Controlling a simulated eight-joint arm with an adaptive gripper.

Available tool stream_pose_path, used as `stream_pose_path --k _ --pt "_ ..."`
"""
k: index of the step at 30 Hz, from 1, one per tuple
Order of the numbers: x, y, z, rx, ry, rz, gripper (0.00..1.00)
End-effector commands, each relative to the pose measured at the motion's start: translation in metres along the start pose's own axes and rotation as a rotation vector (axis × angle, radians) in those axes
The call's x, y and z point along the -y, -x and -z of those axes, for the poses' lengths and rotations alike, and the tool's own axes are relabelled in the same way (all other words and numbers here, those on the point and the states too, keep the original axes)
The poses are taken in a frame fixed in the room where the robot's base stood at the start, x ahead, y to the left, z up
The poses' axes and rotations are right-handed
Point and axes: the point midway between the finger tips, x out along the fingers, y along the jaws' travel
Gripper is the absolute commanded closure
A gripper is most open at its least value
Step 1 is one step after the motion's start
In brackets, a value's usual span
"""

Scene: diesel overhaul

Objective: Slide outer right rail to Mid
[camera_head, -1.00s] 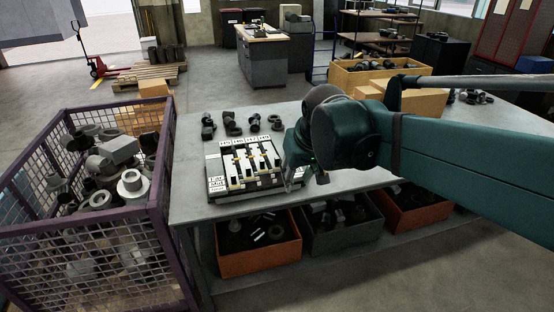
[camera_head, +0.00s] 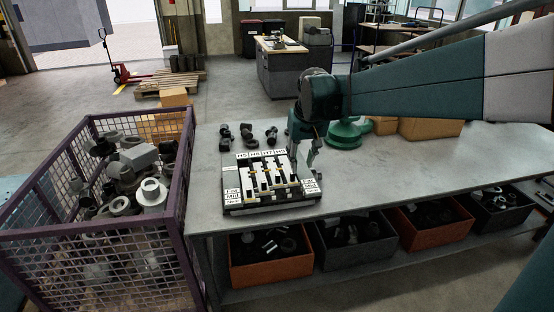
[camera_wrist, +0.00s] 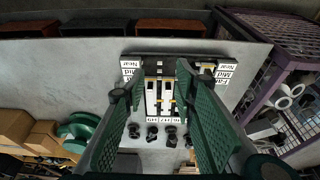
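The slide panel (camera_head: 232,211) lies near the table's front left corner, with white rails, dark and yellow handles, and Far, Mid and Near labels along its sides. The outer right rail (camera_head: 291,172) is at its right side, partly hidden by my gripper (camera_head: 306,173). My gripper points down at the panel's right part, its two fingers apart and nothing visible held. In the wrist view the panel (camera_wrist: 195,59) appears turned around, with white rails showing between the open fingers (camera_wrist: 160,80). I cannot tell which mark the outer right handle stands at, or whether a finger touches it.
Several dark metal parts (camera_head: 247,133) lie behind the panel. A green round-based object (camera_head: 344,135) and cardboard boxes (camera_head: 430,128) stand farther right. A purple mesh bin (camera_head: 185,190) full of parts stands left of the table (camera_head: 400,180). The tabletop's front right is clear.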

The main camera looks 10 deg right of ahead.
Motion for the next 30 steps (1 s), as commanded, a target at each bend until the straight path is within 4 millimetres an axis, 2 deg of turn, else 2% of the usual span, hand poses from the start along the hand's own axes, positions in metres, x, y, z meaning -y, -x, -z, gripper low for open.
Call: stream_pose_path --k 3,15,30 --pt "-0.003 -0.010 0.021 0.020 0.000 0.000 0.72" --pt "-0.011 -0.053 0.078 0.089 0.000 0.002 0.72" --pt "-0.022 -0.122 0.137 0.176 -0.001 0.005 0.72"
